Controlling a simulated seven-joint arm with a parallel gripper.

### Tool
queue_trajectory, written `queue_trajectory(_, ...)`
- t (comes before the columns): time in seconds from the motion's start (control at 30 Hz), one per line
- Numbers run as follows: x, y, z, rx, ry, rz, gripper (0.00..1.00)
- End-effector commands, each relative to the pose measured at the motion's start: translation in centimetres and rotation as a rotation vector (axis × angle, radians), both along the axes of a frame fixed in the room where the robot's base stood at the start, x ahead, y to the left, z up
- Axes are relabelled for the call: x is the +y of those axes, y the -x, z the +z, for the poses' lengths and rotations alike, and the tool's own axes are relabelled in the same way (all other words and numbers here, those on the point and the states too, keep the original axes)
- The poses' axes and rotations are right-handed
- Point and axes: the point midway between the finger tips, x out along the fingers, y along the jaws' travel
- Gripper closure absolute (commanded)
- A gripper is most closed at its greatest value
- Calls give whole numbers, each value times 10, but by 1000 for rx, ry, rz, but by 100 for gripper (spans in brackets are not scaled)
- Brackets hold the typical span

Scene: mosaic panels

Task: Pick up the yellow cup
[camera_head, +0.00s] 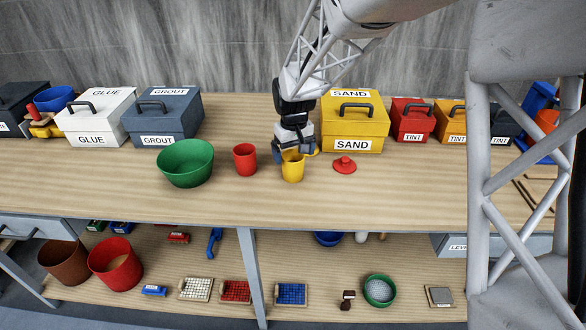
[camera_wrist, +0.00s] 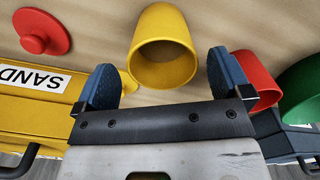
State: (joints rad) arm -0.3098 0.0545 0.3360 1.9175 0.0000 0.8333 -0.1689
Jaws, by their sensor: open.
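The yellow cup (camera_head: 292,167) stands upright on the wooden bench, in the middle of the head view. In the wrist view my gripper (camera_wrist: 163,80) is open, with one blue finger on each side of the cup. There is a gap between the fingers and the cup body.
A red cup (camera_head: 245,160) and a green bowl (camera_head: 186,163) stand left of the yellow cup. A red lid (camera_head: 344,165) lies to its right. A yellow SAND box (camera_head: 354,125) stands behind on the right. The bench front is clear.

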Motion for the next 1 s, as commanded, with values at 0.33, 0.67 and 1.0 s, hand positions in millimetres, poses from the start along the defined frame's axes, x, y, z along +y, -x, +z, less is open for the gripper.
queue_trajectory(0.33,2,2,-37,1,0,0,4)
queue_trajectory(0.67,2,1,-42,1,0,0,4)
queue_trajectory(1.0,2,1,-41,0,0,0,7)
